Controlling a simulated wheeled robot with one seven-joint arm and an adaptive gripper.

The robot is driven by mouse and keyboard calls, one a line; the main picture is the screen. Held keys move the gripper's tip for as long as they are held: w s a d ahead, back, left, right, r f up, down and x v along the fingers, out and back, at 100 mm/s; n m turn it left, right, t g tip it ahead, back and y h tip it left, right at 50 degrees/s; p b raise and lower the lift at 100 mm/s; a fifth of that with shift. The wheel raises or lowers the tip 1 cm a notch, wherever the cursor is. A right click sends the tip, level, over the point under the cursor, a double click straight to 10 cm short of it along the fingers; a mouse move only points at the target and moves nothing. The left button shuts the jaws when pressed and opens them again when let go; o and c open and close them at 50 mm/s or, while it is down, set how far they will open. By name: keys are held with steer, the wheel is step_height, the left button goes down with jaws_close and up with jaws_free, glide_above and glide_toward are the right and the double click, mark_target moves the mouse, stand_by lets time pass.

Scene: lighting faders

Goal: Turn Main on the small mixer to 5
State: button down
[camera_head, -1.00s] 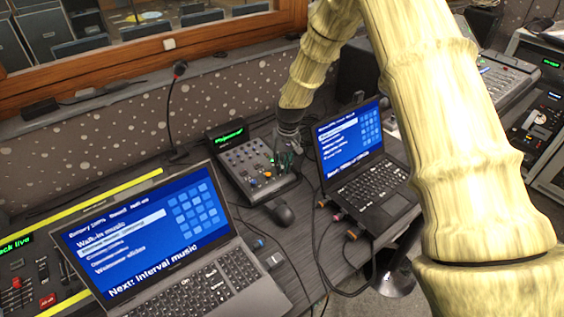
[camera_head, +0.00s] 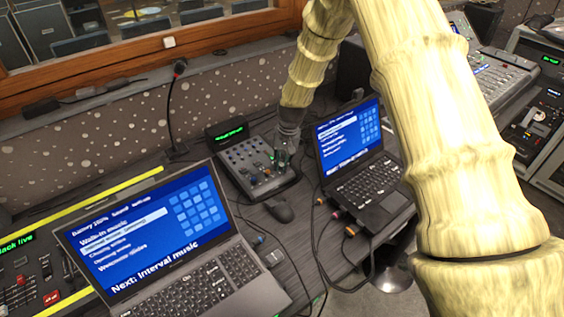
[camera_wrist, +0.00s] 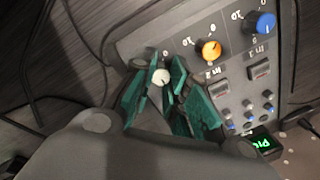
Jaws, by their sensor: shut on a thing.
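The small mixer (camera_head: 259,188) is a grey panel with several knobs, on the desk between two laptops. My gripper (camera_head: 283,160) is over its right side. In the wrist view, the teal fingers of my gripper (camera_wrist: 158,88) are shut around a cream-white knob (camera_wrist: 161,77) near the panel's corner. An orange knob (camera_wrist: 211,50) and a blue knob (camera_wrist: 265,22) stand in line beyond it on the mixer panel (camera_wrist: 150,42). The fingers hide the scale around the white knob, and I cannot read its label or setting.
A laptop (camera_head: 150,240) stands at the front left and another laptop (camera_head: 355,150) stands close right of the mixer. A black mouse (camera_head: 279,208) lies just in front of the mixer. Cables cross the desk (camera_head: 322,235). A gooseneck microphone (camera_head: 172,110) stands behind, left.

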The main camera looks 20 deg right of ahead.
steer(key=c, duration=1.3)
jaws_free()
steer(key=shift+c, duration=0.2)
step_height(320, 180, up, 12)
steer(key=d, duration=0.1)
steer(key=shift+s+d, duration=0.2)
steer(key=shift+s, duration=0.2)
